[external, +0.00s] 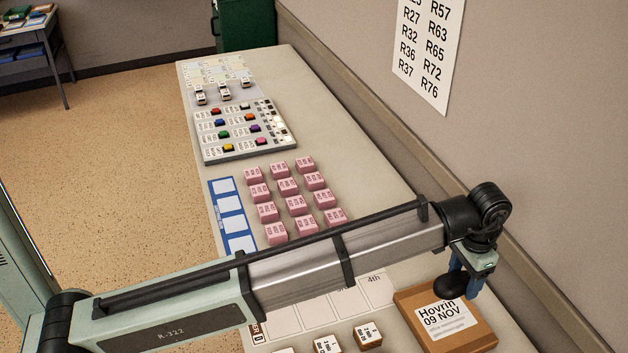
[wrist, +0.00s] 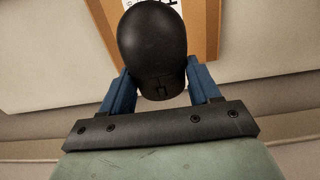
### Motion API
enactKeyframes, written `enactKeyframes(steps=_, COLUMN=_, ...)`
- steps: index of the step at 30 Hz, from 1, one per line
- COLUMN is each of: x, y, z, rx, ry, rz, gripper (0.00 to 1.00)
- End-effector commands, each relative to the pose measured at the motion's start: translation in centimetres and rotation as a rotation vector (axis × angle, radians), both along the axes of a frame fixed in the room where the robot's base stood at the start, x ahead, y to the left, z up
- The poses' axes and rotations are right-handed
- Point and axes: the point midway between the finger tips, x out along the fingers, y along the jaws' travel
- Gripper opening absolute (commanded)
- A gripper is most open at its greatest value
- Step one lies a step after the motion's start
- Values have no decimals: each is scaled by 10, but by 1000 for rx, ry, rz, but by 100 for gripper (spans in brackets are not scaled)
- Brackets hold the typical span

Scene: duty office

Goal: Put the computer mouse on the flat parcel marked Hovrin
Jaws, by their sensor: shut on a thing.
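The black computer mouse (wrist: 152,50) is between the two blue fingers of my gripper (wrist: 160,84) in the wrist view. My gripper is shut on it. In the external view the mouse (external: 450,286) and my gripper (external: 463,282) are at the far edge of the flat brown parcel (external: 467,332), over its upper part. The parcel lies on the table, with a white label reading "Hovrin 09 NOV". In the wrist view the parcel (wrist: 207,30) shows behind the mouse. I cannot tell whether the mouse touches the parcel's top.
The long table (external: 330,120) runs along the wall. Several pink blocks (external: 296,205) stand in rows near a blue-framed strip (external: 232,215). A button panel (external: 243,130) lies farther off. White-topped blocks (external: 368,336) stand left of the parcel, by a card marked "4th" (external: 376,288).

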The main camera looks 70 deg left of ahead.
Motion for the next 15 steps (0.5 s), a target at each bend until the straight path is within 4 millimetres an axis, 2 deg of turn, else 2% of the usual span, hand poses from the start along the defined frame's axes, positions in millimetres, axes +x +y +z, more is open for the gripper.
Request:
enactKeyframes(steps=5, x=-1, y=0, z=-15, rx=0, ry=2, rz=15, gripper=30)
enactKeyframes(steps=12, x=-1, y=0, z=-53, rx=0, ry=2, rz=13, gripper=30)
enactKeyframes(steps=15, x=0, y=0, z=-62, rx=0, ry=1, rz=12, gripper=30)
